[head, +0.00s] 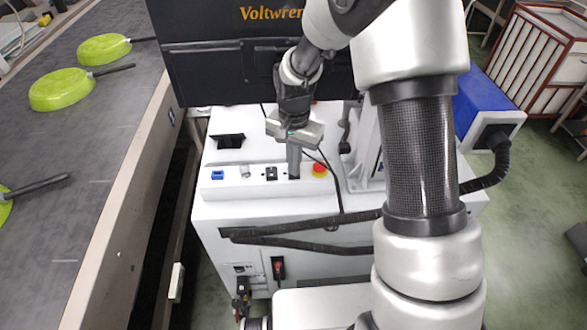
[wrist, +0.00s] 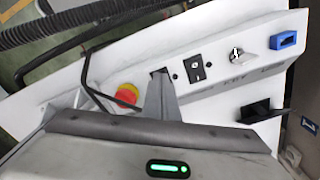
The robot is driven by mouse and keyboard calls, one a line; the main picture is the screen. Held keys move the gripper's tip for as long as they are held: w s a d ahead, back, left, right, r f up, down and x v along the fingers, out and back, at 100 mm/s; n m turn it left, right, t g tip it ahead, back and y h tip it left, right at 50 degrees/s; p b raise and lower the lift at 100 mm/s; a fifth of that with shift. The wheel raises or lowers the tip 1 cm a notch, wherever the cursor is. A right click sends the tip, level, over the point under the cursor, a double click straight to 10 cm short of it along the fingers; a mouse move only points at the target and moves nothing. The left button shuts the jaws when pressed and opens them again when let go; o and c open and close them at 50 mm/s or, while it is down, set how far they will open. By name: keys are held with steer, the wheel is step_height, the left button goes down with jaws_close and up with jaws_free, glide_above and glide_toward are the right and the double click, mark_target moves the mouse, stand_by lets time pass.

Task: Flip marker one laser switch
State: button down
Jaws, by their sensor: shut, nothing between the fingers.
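A white control panel (head: 225,187) holds a black rocker switch (head: 270,174), which also shows in the wrist view (wrist: 196,67). A second dark switch lies at my fingertips, mostly hidden by them. I cannot read which switch is marker one's laser switch. My gripper (head: 294,177) is shut and empty, pointing down at the panel between the rocker switch and the red stop button (head: 319,169). In the wrist view, the fingertips (wrist: 160,77) overlap the dark switch; I cannot tell whether they touch it.
A silver key switch (head: 245,171) and a blue part (head: 217,175) sit left on the panel. A black bracket (head: 228,140) stands behind. Black cables run on the right. A conveyor (head: 95,150) with green pans (head: 62,90) is at left; a dark Voltwren machine (head: 215,60) is behind.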

step_height(320, 180, up, 7)
steer(key=p, duration=0.4)
steer(key=shift+f, duration=0.2)
stand_by(0.5)
